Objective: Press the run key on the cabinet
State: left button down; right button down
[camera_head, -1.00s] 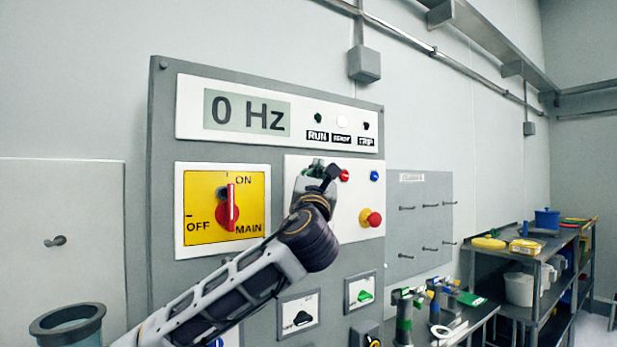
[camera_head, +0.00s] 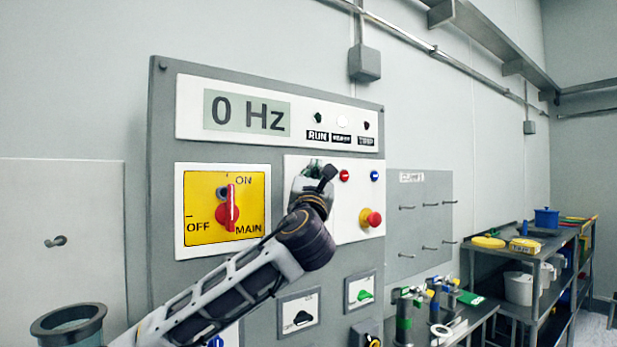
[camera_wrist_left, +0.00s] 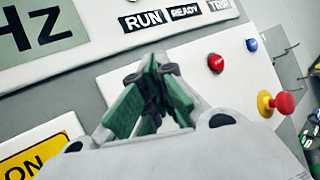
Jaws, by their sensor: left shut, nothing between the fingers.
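The grey cabinet (camera_head: 165,110) carries a display (camera_head: 247,113) reading 0 Hz and RUN, READY and TRIP lamps; the READY lamp is white. On the white key panel (camera_head: 352,205) below are a red key (camera_head: 344,175), a blue key (camera_head: 375,175) and a red mushroom button (camera_head: 371,218) on a yellow base. My left gripper (camera_head: 315,170) is shut and empty at this panel's upper left, left of the red key. In the left wrist view its green-padded fingertips (camera_wrist_left: 152,72) point at the panel below the RUN label. Any key behind them is hidden; contact cannot be told.
The yellow main switch (camera_head: 200,190) with its red handle upright sits left of the key panel. Smaller switches (camera_head: 298,312) are below, near my arm. A peg board (camera_head: 420,185) and a shelf of containers (camera_head: 540,250) stand to the right.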

pick_arm(q)
jog(key=shift+w+a, duration=0.25)
jog(key=shift+w, duration=0.05)
dwell(1.0)
jog(key=shift+s+d, duration=0.5)
jog(key=shift+s, duration=0.15)
jog(key=shift+s+d, duration=0.1)
dwell(0.5)
jog(key=s+d, duration=0.1)
jog(key=s, duration=0.1)
jog(key=s+d, duration=0.1)
jog(key=s, duration=0.1)
jog(key=shift+d, duration=0.4)
jog(key=shift+f, duration=0.15)
dwell(0.8)
